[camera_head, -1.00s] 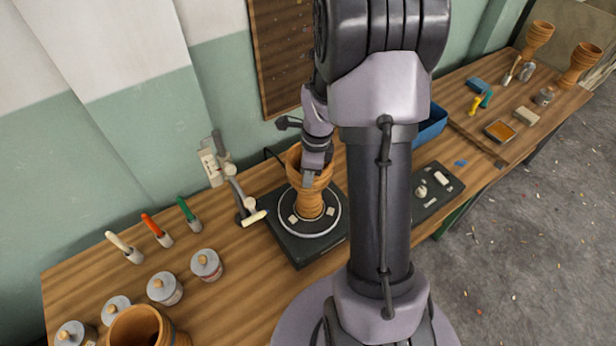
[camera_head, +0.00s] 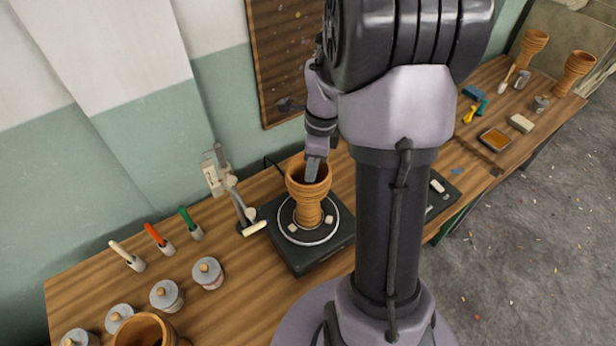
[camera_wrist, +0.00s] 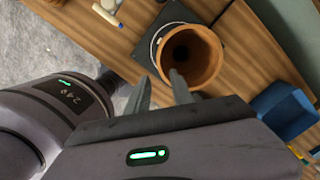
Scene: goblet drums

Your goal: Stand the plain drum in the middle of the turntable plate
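A terracotta-coloured goblet drum (camera_head: 309,205) stands upright on the turntable plate (camera_head: 288,231), mouth up. Its foot looks close to the middle of the plate's pale ring, among small light blocks. The wrist view looks down into the open mouth of this drum (camera_wrist: 192,57). My gripper (camera_wrist: 160,78) is open, with a clear gap between its fingers. One fingertip overlaps the drum's rim in that view; the other is outside the drum. In the head view, a finger of my gripper (camera_head: 313,170) is seen at the mouth; whether it touches the drum cannot be told.
A jointed stand (camera_head: 238,200) is close left of the turntable. Lidded jars (camera_head: 207,273), brushes (camera_head: 160,240) and another drum (camera_head: 146,332) occupy the left bench. Two more drums (camera_head: 530,48) (camera_head: 574,73) stand far right. A blue bin (camera_wrist: 284,110) is near the drum.

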